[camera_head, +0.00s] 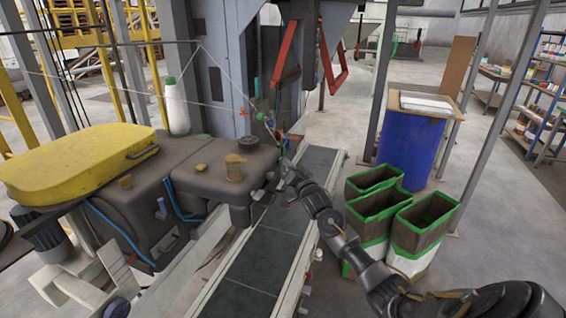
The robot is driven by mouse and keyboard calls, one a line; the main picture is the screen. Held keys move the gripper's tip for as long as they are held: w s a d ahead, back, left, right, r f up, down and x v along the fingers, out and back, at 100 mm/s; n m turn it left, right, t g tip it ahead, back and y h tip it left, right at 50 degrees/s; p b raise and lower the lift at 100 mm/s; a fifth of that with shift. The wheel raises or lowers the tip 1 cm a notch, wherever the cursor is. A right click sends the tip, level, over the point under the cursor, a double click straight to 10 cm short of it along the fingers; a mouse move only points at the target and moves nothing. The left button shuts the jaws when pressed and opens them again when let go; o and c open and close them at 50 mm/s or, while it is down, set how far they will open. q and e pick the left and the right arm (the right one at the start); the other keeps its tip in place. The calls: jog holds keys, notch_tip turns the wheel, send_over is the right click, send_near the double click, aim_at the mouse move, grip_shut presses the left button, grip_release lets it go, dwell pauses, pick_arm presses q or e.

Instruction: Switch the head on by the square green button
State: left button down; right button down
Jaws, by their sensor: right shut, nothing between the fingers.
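The dark grey sewing head (215,170) stands in the middle left, beside the conveyor. My right arm comes in from the lower right, and my right gripper (284,166) is shut and empty at the head's right end. A small green spot (281,150) shows just above the fingertips; it is too small to tell whether it is the square green button. I cannot tell whether the fingertips touch anything there. My left gripper is not in view.
The conveyor belt (258,258) runs below my right gripper. Open green-rimmed bags (418,238) and a blue drum (408,145) stand to the right. A yellow cover (80,160) lies at left, and a white thread cone (177,110) stands behind the head. Red clamp arms (287,55) hang above.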

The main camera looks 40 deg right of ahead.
jog(key=shift+w+a, duration=0.1)
jog(key=shift+w, duration=0.05)
dwell(0.4)
jog(key=shift+s+d+p, duration=0.5)
jog(key=shift+s+d, duration=0.05)
jog(key=shift+s, duration=0.25)
jog(key=shift+d, duration=0.1)
jog(key=shift+s+d+p, duration=0.5)
jog(key=shift+s+d, duration=0.05)
jog(key=shift+s, duration=0.25)
jog(key=shift+s+d+p, duration=0.45)
jog(key=shift+s+d, duration=0.05)
jog(key=shift+s, duration=0.35)
jog(key=shift+s+d+p, duration=0.5)
jog(key=shift+s+d, duration=0.05)
jog(key=shift+s, duration=0.25)
